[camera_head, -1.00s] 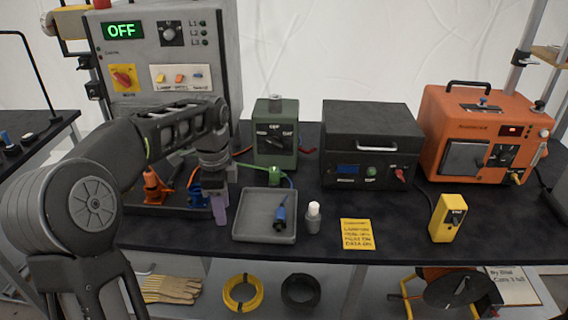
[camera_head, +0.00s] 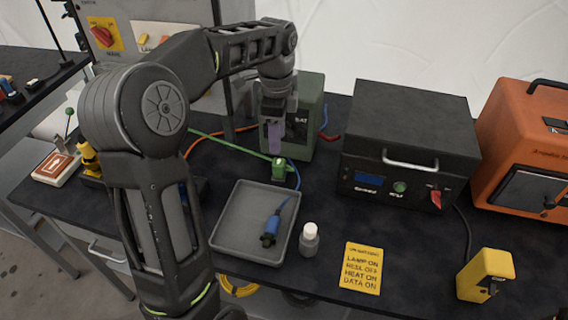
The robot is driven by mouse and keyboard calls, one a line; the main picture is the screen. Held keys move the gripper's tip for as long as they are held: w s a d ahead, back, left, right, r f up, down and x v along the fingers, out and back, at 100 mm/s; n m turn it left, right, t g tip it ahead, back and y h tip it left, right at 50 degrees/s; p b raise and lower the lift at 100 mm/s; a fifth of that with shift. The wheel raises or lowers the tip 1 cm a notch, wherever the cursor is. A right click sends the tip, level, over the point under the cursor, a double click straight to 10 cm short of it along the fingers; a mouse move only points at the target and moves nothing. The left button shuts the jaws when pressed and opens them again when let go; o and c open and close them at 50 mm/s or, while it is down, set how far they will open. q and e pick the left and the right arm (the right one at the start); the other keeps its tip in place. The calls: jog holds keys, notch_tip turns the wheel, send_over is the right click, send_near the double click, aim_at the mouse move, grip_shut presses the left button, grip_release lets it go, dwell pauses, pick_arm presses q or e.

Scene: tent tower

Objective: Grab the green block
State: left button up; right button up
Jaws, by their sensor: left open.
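A small green block (camera_head: 281,168) with a green cable is on the dark table, just beyond the grey tray (camera_head: 216,226). A larger green box (camera_head: 305,122) with a switch panel stands behind it. My left gripper (camera_head: 275,138) points down with purple fingertips, above the small green block in the picture and in front of the green box, whose front it partly hides. It is open, and I see nothing held in it. Whether it touches the green box I cannot tell. My right gripper is out of view.
The tray holds a blue connector (camera_head: 270,230). A black case (camera_head: 408,130), an orange unit (camera_head: 525,150) and a yellow handheld box (camera_head: 486,275) stand farther right.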

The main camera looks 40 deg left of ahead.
aim_at(279, 161)
pick_arm(q)
jog(key=shift+f, duration=1.35)
jog(key=shift+d+f+p, duration=0.2)
jog(key=shift+f+p, duration=0.3)
jog(key=shift+f, duration=2.1)
jog(key=shift+c, duration=0.5)
grip_shut()
